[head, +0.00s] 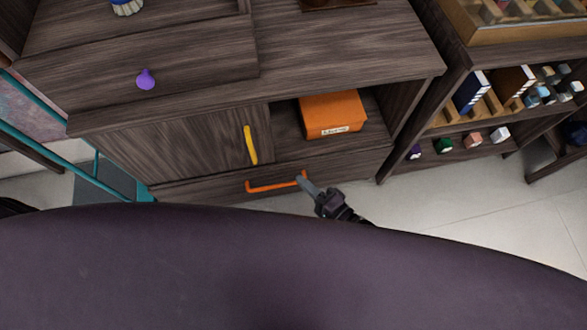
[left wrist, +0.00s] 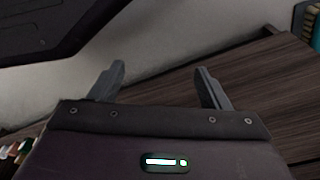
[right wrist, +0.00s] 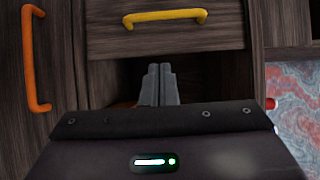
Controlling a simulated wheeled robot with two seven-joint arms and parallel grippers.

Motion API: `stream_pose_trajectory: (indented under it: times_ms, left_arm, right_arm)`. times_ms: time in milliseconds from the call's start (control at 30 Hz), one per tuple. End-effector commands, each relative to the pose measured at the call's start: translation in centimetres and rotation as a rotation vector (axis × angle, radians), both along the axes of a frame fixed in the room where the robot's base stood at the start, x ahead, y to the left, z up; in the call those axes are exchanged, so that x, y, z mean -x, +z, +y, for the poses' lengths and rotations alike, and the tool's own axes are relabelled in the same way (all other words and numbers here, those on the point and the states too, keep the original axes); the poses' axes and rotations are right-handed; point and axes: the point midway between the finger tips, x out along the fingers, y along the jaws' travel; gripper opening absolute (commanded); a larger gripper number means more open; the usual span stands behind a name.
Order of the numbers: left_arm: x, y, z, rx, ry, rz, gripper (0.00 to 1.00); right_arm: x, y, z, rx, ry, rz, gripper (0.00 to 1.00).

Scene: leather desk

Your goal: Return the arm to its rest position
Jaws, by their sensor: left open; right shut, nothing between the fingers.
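My right gripper (head: 305,183) is shut and empty in front of the lower cabinet. In the head view its tips overlap the right end of the orange handle (head: 265,186). In the right wrist view the shut fingers (right wrist: 159,70) stand apart from that handle (right wrist: 32,62), which is at the left. My left gripper (left wrist: 161,68) shows only in its own wrist view, open and empty, with a wood-grain surface (left wrist: 265,75) beyond it. Most of both arms is hidden in the head view.
The dark wood cabinet has a yellow handle (head: 250,145), a purple knob (head: 146,79) and an orange box (head: 333,114) in an open compartment. A shelf unit (head: 455,85) with books and small blocks stands at the right. Pale floor (head: 470,215) is clear between.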

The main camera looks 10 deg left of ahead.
Motion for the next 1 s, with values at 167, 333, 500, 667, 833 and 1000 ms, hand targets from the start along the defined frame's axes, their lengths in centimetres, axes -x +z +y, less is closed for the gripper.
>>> stream_pose_trajectory:
  times_ms: [167,333,500,667,833,1000]
  left_arm:
    - [0.2,-0.2,0.1,-0.001,0.0,0.001,0.7]
    - [0.2,-0.2,0.1,-0.001,0.0,0.0,0.7]
    - [1.3,0.3,0.3,-0.003,-0.001,0.01,0.7]
    - [4.6,1.0,0.9,-0.006,-0.005,0.029,0.7]
    - [8.8,1.6,1.7,-0.009,-0.009,0.048,0.7]
    - [12.1,2.2,2.3,-0.012,-0.013,0.062,0.7]
  right_arm:
    - [0.5,0.1,-0.7,-0.002,-0.001,-0.001,0.0]
    - [0.5,0.0,-0.7,-0.001,-0.001,-0.001,0.0]
    - [0.9,-2.4,-1.7,0.145,-0.026,0.007,0.0]
    - [4.3,-9.9,-5.9,0.594,-0.019,0.042,0.0]
    - [12.0,-17.3,-13.5,1.105,0.155,0.122,0.0]
    - [19.8,-20.2,-20.2,1.43,0.399,0.207,0.0]
